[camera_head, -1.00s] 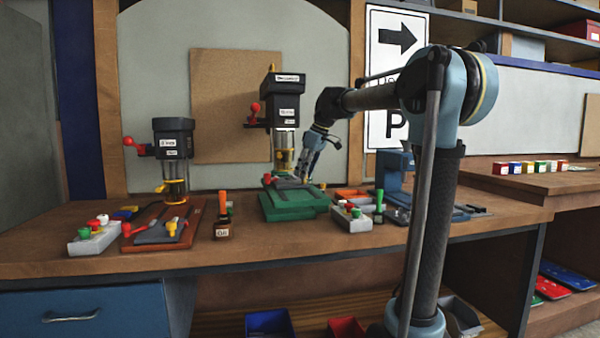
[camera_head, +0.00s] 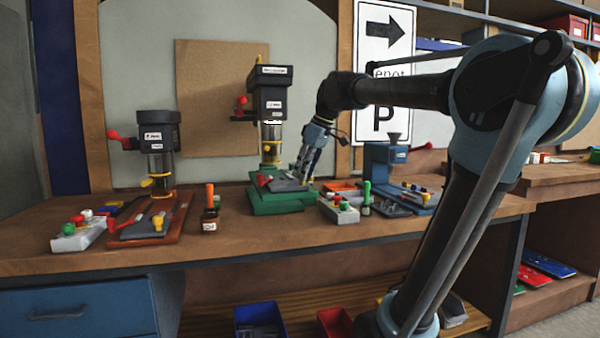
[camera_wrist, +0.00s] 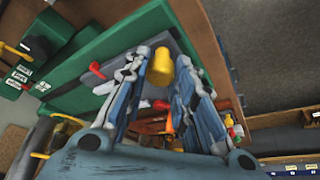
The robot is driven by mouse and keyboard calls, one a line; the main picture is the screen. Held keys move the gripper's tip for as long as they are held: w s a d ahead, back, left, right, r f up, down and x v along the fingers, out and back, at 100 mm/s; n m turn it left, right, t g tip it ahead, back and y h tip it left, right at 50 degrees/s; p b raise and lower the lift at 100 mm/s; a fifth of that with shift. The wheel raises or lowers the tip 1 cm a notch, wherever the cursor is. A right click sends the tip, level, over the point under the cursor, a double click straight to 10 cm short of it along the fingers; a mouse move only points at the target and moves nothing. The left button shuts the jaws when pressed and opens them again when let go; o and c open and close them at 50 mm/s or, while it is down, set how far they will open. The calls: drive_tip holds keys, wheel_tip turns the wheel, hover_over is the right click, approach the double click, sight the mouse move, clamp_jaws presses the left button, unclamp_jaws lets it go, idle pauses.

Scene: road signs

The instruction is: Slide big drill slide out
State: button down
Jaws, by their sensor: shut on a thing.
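The big drill (camera_head: 270,105) stands at the back of the bench, with a dark head, a red handle and a green stepped base (camera_head: 280,203). Its grey slide (camera_head: 287,185) lies on top of the green base. In the head view my gripper (camera_head: 301,178) reaches down to the slide's right end. In the wrist view a yellow knob (camera_wrist: 160,66) sits between the two fingers of my gripper (camera_wrist: 162,68), which is shut on it.
A smaller drill (camera_head: 158,150) with a brown-red base stands at the left. A blue machine (camera_head: 388,170) is to the right. The bench front (camera_head: 270,240) is clear.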

drive_tip(key=shift+s+d+f, duration=0.1)
drive_tip(key=shift+s, duration=0.1)
drive_tip(key=c, duration=1.3)
unclamp_jaws()
drive_tip(key=shift+s, duration=0.15)
drive_tip(key=shift+c, duration=0.2)
drive_tip(key=v, duration=1.2)
